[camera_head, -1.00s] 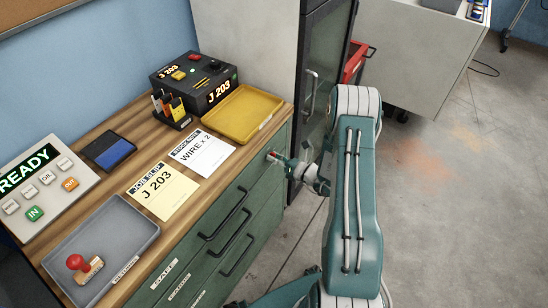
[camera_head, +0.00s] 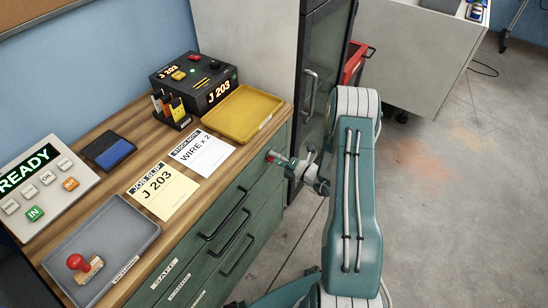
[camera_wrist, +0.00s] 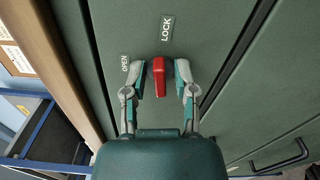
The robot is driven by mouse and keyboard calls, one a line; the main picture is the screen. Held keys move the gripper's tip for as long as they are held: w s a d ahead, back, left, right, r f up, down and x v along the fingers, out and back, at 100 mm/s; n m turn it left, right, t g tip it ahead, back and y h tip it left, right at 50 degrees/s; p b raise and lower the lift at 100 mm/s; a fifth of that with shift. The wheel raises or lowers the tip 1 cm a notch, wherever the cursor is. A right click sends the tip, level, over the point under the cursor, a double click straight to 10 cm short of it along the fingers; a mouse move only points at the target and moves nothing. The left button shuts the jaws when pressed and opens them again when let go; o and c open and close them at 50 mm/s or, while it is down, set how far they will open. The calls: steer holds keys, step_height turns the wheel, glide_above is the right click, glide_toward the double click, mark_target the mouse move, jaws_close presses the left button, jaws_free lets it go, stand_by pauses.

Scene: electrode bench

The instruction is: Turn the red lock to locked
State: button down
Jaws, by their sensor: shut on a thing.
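The red lock (camera_wrist: 158,76) is a small red lever on a green cabinet front, in the middle of the wrist view. Its long side runs up and down in that view, and its upper end points towards the LOCK label (camera_wrist: 167,28). The OPEN label (camera_wrist: 125,63) is to its left. My gripper (camera_wrist: 160,72) is shut on the lock, with one finger on each side. In the head view, my gripper (camera_head: 285,161) is at the cabinet's upper right front, and only a bit of red shows between the fingers.
The wooden bench top (camera_head: 122,195) holds a yellow tray (camera_head: 243,112), a grey tray (camera_head: 108,238) with a red-handled stamp (camera_head: 84,265), and a black J 203 box (camera_head: 194,82). A drawer handle (camera_head: 224,226) and a dark glass-door cabinet (camera_head: 322,85) are near my arm.

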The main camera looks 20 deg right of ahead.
steer(key=shift+d+f+m, duration=0.15)
steer(key=shift+f+m, duration=0.05)
steer(key=shift+m, duration=1)
steer(key=c, duration=0.7)
jaws_free()
steer(key=shift+f, duration=0.1)
steer(key=v, duration=1.2)
